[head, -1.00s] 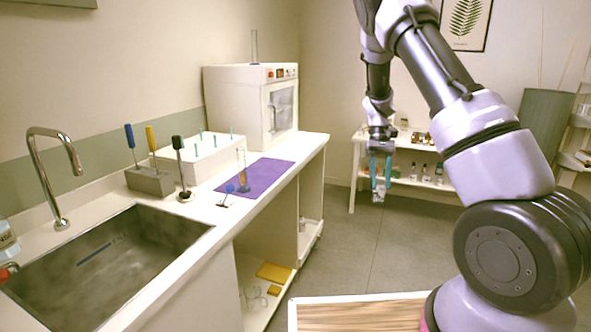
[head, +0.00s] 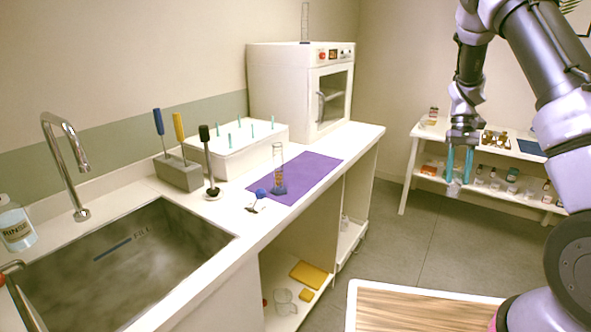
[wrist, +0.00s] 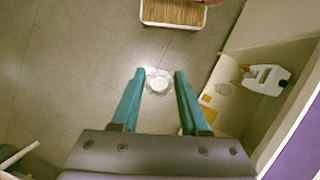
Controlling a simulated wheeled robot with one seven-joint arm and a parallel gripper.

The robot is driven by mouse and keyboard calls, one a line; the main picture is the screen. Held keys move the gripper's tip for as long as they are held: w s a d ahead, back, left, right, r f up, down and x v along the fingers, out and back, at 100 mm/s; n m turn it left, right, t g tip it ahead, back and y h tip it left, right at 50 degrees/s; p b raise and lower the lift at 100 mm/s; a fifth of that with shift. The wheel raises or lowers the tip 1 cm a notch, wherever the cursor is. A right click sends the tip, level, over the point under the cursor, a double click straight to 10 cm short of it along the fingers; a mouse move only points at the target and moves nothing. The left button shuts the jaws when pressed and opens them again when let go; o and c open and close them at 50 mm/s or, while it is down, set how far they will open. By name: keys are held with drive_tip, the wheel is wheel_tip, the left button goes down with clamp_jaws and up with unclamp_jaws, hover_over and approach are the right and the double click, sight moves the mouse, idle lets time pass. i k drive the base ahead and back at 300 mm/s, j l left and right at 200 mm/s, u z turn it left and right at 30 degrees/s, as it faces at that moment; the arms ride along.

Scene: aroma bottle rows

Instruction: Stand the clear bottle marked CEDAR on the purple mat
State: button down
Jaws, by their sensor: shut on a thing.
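My gripper (head: 459,165), with teal fingers, hangs over the floor in front of the back shelf table, away from the counter. It is shut on a small clear bottle (head: 454,188). The wrist view shows the bottle's round clear top (wrist: 158,82) between the fingertips. The bottle hangs roughly upright; its label cannot be read. The purple mat (head: 318,164) lies on the counter, left of my gripper. In the wrist view a purple strip (wrist: 302,150) shows at the lower right.
A tall glass cylinder (head: 279,168) stands on the mat's left part. A small blue-topped item (head: 261,194) is near its front left corner. A white oven (head: 300,92), a white rack (head: 235,150), a tool block (head: 178,173) and a sink (head: 125,262) line the counter. Shelf table (head: 480,155) behind.

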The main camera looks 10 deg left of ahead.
sight(308, 167)
drive_tip(key=i+l+u, duration=0.1)
drive_tip(key=i+u, duration=0.15)
drive_tip(key=u, duration=0.15)
drive_tip(key=i+l+u, duration=0.15)
drive_tip(key=u, duration=0.25)
drive_tip(key=i+l+u, duration=0.3)
drive_tip(key=u, duration=0.15)
drive_tip(key=i+l+u, duration=0.25)
drive_tip(key=u, duration=0.15)
